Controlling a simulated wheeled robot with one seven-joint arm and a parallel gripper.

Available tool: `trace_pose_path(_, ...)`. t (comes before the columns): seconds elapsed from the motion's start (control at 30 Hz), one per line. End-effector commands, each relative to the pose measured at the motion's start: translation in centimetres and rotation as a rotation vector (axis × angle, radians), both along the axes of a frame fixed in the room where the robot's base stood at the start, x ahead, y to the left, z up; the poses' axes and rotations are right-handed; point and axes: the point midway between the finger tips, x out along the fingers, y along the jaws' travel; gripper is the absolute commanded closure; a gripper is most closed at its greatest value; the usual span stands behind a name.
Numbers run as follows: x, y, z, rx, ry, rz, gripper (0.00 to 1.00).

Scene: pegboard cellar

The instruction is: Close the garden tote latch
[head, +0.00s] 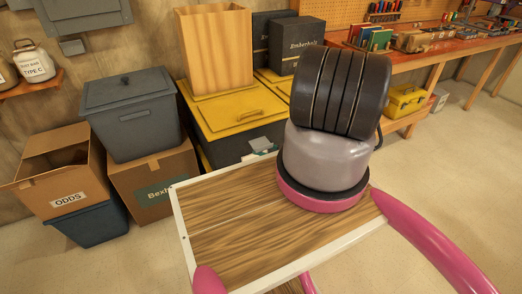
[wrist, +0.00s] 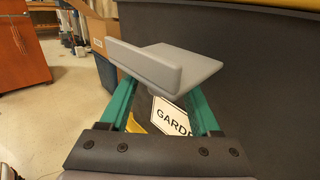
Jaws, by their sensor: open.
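The garden tote is a dark bin with a yellow lid (head: 238,108), standing left of centre in the head view. Its grey latch (head: 262,145) shows at the front edge of the lid. In the wrist view the latch (wrist: 180,68) is a grey L-shaped flap standing out from the dark tote wall (wrist: 260,75). A white label reading "GARDE" (wrist: 170,114) is partly hidden below it. My gripper (wrist: 158,97) has its green fingers apart, one at each side below the latch; the flap covers their tips. Whether they touch it is unclear. My gripper is not visible in the head view.
A wooden box (head: 214,48) stands on the yellow lid. A grey lidded bin (head: 130,120) sits on a cardboard box (head: 155,185) at the left, beside an open "ODDS" box (head: 65,185). A workbench (head: 430,50) runs along the right, with open floor before it.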

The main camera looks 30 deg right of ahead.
Motion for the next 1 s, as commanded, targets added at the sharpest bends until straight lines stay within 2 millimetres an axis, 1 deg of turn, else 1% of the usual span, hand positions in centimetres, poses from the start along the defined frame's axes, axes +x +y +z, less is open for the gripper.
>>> trace_pose_path(0.03,-0.01,-0.01,0.00,0.000,0.000,0.000,0.40)
trace_pose_path(0.07,-0.01,-0.01,0.00,0.000,0.000,0.000,0.52)
trace_pose_path(0.1,-0.02,-0.01,0.00,0.000,0.000,0.000,0.67)
trace_pose_path(0.2,-0.01,-0.01,0.00,0.000,0.000,0.000,1.00)
trace_pose_path(1.0,-0.03,-0.05,0.01,0.000,0.000,0.000,1.00)
